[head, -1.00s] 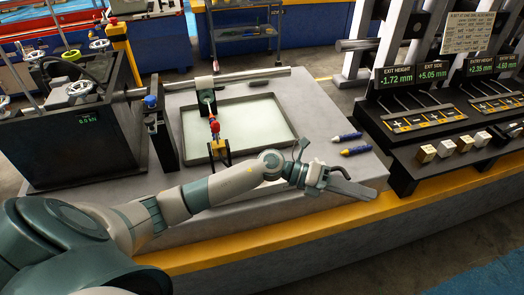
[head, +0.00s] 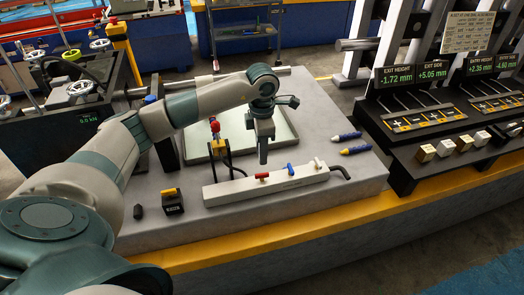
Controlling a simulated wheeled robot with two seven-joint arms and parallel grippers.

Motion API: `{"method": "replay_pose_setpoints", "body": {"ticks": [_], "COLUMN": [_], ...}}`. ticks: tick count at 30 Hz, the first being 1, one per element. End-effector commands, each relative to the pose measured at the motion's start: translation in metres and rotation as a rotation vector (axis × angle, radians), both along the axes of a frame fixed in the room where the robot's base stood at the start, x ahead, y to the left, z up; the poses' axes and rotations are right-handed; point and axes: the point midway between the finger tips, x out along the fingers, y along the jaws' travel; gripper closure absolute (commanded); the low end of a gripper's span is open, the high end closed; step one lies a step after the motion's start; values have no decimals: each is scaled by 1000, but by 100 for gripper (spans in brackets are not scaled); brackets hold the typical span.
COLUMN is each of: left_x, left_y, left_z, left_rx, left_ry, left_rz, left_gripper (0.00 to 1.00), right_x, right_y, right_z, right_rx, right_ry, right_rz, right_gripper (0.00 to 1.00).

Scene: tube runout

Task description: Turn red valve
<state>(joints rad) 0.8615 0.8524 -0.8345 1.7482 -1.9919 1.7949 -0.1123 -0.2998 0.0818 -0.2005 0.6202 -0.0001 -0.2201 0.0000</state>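A long pale manifold block (head: 232,192) lies on the grey bench top. It carries a red valve (head: 262,176) at its left part, a blue valve (head: 290,168) in the middle and a white valve (head: 317,161) to the right. The red valve's handle looks roughly in line with the block. My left gripper (head: 263,160) points down just above and behind the red valve in the picture, apart from it as far as I can tell. Its fingers show edge-on as one dark bar, so their opening is hidden. My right gripper is out of view.
A post with a red knob (head: 215,127) stands left of my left gripper, by a shallow tray (head: 284,117). A small black-and-yellow block (head: 172,203) sits at the front left. The bench front is clear.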

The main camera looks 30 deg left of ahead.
Motion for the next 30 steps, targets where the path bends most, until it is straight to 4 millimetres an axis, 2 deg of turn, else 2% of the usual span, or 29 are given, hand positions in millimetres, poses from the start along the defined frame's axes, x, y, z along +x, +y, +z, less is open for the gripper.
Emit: {"method": "replay_pose_setpoints", "body": {"ticks": [8,14,30], "left_x": [0,0,0], "left_y": [-1,-1,-2], "left_z": [-2,-12,-62], "left_rx": [-3,-4,-5], "left_ry": [0,1,1], "left_rz": [0,0,0], "left_gripper": [75,75,75], "right_x": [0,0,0], "right_y": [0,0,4], "right_z": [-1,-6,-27], "right_rx": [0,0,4], "right_ry": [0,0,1], "right_rz": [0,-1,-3], "right_gripper": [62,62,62]}}
